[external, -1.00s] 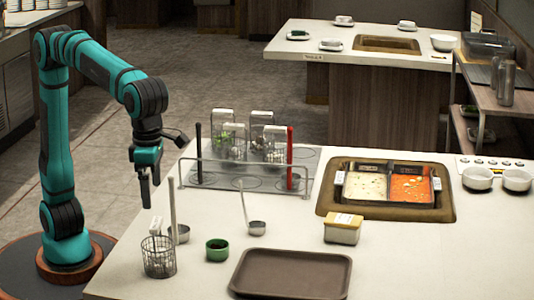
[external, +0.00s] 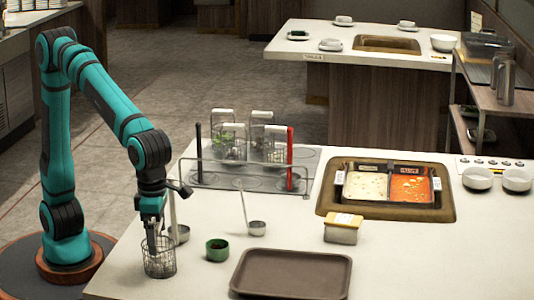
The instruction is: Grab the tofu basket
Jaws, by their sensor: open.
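A wire basket (external: 160,269) stands upright on the near left of the white counter. My gripper (external: 154,243) points down at its top, with the fingertips overlapping the rim in the picture. The gripper is open. I cannot tell whether the fingers are inside the basket or in front of it, or whether they touch it. More wire baskets (external: 272,152) with pale upright tags stand in the rack (external: 215,180) behind; one shows green contents (external: 233,150). No tofu label is legible, and the contents of the near basket are too small to make out.
Two ladles, one here (external: 257,227) and one beside my gripper (external: 180,234), stand close by. A divided pot (external: 365,183) of pale and red broth is sunk in the counter.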

